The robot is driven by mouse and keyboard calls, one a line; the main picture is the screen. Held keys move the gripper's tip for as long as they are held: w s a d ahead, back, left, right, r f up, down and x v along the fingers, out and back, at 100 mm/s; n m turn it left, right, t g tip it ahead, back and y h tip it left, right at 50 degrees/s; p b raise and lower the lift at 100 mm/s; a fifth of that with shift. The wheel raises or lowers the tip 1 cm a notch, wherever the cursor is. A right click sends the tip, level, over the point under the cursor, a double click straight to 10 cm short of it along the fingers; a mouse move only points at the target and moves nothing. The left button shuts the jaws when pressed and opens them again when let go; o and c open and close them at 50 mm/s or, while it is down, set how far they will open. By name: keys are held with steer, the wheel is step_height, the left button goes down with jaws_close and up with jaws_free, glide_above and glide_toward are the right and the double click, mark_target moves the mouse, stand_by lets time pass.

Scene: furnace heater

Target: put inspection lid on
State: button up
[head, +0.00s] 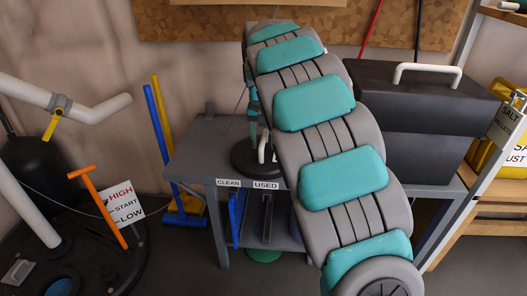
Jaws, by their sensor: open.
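A dark round disc (244,160), likely the inspection lid, lies on the grey bench. A white upright handle (262,147) shows at its right side. My arm crosses the middle of the view and bends down behind itself at the bench. My gripper (266,146) is at the end of it, over the disc by the handle, and is mostly hidden by my own arm. It is open. I cannot tell whether the fingers stand around the handle or beside it. A blue-ringed round part (62,287) shows on the dark equipment at the lower left; I cannot tell whether it is an opening.
A large dark box (415,125) with a white handle stands on the bench (200,150) at right. CLEAN and USED labels mark its front edge. White pipes (85,112), an orange lever (98,205) and a HIGH/START/LOW sign (122,204) are at left. Blue and yellow tools lean behind.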

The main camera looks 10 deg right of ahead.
steer(key=shift+f, duration=0.1)
jaws_close()
stand_by(0.5)
stand_by(1.0)
